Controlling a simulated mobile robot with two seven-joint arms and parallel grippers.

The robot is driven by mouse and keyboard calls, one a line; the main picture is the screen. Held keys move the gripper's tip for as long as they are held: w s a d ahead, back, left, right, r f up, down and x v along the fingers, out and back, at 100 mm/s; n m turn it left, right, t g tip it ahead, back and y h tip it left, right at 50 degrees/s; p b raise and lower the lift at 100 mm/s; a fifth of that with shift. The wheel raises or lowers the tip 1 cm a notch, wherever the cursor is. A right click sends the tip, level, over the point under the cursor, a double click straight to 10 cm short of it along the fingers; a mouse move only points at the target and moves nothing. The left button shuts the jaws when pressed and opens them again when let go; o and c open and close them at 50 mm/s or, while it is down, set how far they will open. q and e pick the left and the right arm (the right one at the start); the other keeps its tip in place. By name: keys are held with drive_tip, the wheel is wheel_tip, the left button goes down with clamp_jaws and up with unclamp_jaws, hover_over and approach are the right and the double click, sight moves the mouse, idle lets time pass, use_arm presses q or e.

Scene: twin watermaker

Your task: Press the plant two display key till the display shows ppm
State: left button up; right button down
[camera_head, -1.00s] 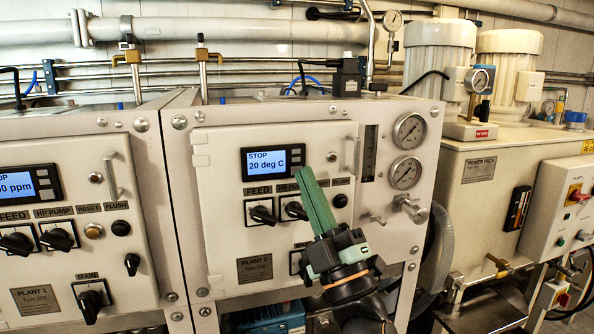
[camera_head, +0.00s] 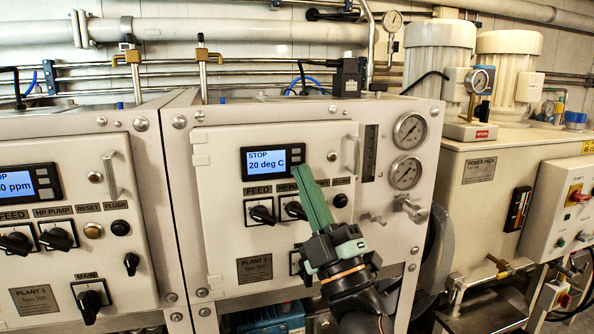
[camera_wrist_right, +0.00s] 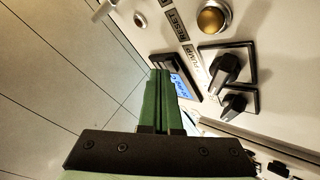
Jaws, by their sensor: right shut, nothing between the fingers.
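The plant two panel (camera_head: 225,215) has a display (camera_head: 267,160) lit blue, reading "STOP" and "20 deg C". Small keys (camera_head: 296,154) sit at the display's right edge. My right gripper (camera_head: 301,170) is shut and empty, its green fingertips at the lower right corner of the display, by the lower key. I cannot tell whether the tips touch it. In the right wrist view the shut green fingers (camera_wrist_right: 159,75) reach to the display unit (camera_wrist_right: 180,78), hiding part of it. My left gripper is not in view.
Below the display are the feed knob (camera_head: 262,211) and the HP pump knob (camera_head: 295,209), close to my gripper. A panel handle (camera_head: 352,154) and pressure gauges (camera_head: 408,130) are to the right. The plant one panel (camera_head: 60,265) is at left, its display showing ppm.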

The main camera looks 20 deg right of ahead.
drive_tip(key=shift+w, duration=0.3)
drive_tip(key=shift+s, duration=0.15)
idle(0.5)
drive_tip(key=shift+s, duration=0.65)
drive_tip(key=s+p, duration=0.1)
drive_tip(key=s, duration=0.4)
drive_tip(key=shift+d, duration=0.1)
idle(0.5)
